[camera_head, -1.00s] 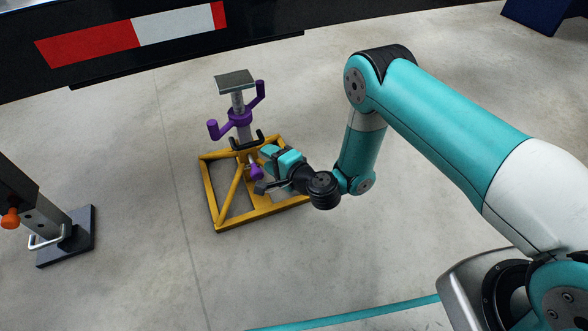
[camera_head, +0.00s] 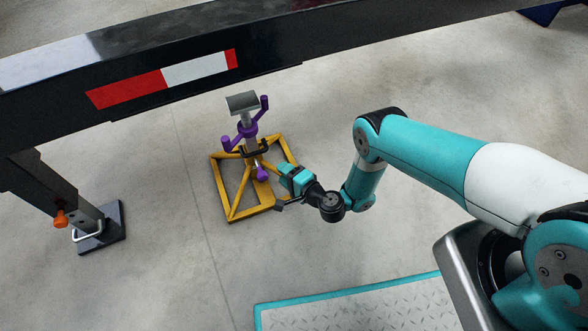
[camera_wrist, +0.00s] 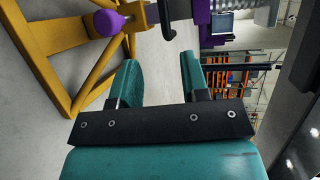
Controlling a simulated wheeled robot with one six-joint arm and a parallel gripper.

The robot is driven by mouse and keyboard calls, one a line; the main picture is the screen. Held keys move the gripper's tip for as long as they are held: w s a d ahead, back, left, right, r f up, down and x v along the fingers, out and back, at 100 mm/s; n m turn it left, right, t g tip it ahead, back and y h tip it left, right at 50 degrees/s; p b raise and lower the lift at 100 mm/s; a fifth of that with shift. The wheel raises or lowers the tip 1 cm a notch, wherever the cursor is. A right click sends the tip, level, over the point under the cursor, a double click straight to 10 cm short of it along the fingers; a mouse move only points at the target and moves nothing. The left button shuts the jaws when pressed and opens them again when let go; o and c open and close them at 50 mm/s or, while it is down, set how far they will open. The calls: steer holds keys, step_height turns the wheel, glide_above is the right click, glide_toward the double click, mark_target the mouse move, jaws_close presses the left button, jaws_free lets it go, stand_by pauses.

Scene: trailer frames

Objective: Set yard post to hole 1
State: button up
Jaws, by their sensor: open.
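The yard post stands on a yellow open-frame base (camera_head: 224,190) on the floor. It has a grey column, a flat grey top plate (camera_head: 242,102) and purple crank arms (camera_head: 240,137). A purple knob (camera_head: 262,173) sticks out low on its near side; it also shows in the wrist view (camera_wrist: 107,22), at the upper left, outside my fingers. My gripper (camera_head: 286,180) is open and empty, to the right of the knob and apart from it. In the wrist view nothing lies between my fingertips (camera_wrist: 161,75). The post's holes cannot be made out.
A trailer leg (camera_head: 40,190) with an orange knob and a foot plate (camera_head: 112,226) stands at left. The floor between leg and post is clear.

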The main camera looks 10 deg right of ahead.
steer(key=shift+p+v, duration=1.8)
steer(key=shift+p, duration=0.25)
